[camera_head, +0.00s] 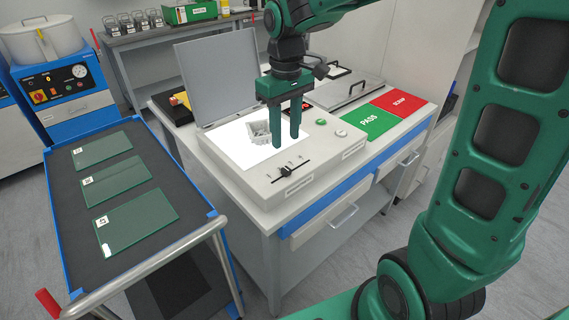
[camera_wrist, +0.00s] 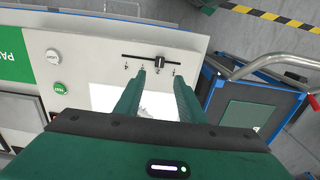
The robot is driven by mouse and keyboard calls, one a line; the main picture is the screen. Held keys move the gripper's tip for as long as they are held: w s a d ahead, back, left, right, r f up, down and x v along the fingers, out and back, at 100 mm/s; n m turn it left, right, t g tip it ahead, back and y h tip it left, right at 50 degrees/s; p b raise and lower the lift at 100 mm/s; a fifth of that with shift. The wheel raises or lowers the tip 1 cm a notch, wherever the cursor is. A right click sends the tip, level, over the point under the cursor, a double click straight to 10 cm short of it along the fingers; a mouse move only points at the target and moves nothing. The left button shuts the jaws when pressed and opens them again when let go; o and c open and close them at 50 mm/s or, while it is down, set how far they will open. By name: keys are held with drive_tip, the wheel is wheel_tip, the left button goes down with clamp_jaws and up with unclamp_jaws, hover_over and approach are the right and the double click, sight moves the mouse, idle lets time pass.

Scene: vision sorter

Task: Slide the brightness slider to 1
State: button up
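The sorter's brightness slider (camera_head: 286,170) is on the front of the light-grey sorter box (camera_head: 262,184). Its black knob sits near the middle of a dark track, and the wrist view shows the same slider knob (camera_wrist: 160,61) with several small marks beside the track. I cannot read the marks. My gripper (camera_head: 286,155) is open and empty, fingers pointing down over the box. In the wrist view my gripper's fingertips (camera_wrist: 160,77) are apart, just short of the slider, with the knob between their lines. Whether they touch the box I cannot tell.
A grey object (camera_head: 259,131) lies on the bright panel behind my fingers. A white button (camera_head: 341,134) and a green button (camera_head: 321,122) are right of the slider. Green PASS (camera_head: 368,122) and red (camera_head: 403,103) pads lie further right. A cart (camera_head: 75,235) with glass plates stands left.

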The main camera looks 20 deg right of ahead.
sight(286, 168)
wheel_tip(286, 168, down, 10)
drive_tip(key=shift+d+f, duration=0.1)
drive_tip(key=shift+f, duration=0.1)
idle(0.4)
clamp_jaws()
